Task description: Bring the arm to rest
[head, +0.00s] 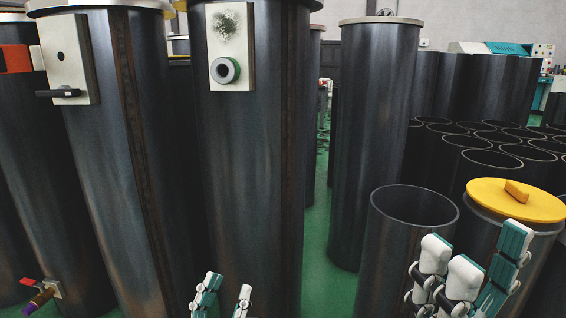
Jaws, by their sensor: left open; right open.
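My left gripper (228,284) shows at the bottom edge, left of centre. Its two teal-and-white fingers stand apart with nothing between them, in front of the tall dark cylinders. My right gripper (476,240) shows at the lower right with its fingers pointing up and spread apart. It holds nothing that I can see. It overlaps an open-topped dark cylinder (385,255) and a shorter cylinder with a yellow lid (517,200); whether it touches them I cannot tell. Most of both arms is out of frame.
Tall flanged cylinders (258,150) fill the left and centre. A red-handled valve (42,292) sits low left. Many open pipes (490,160) crowd the right. Green floor (318,240) shows between.

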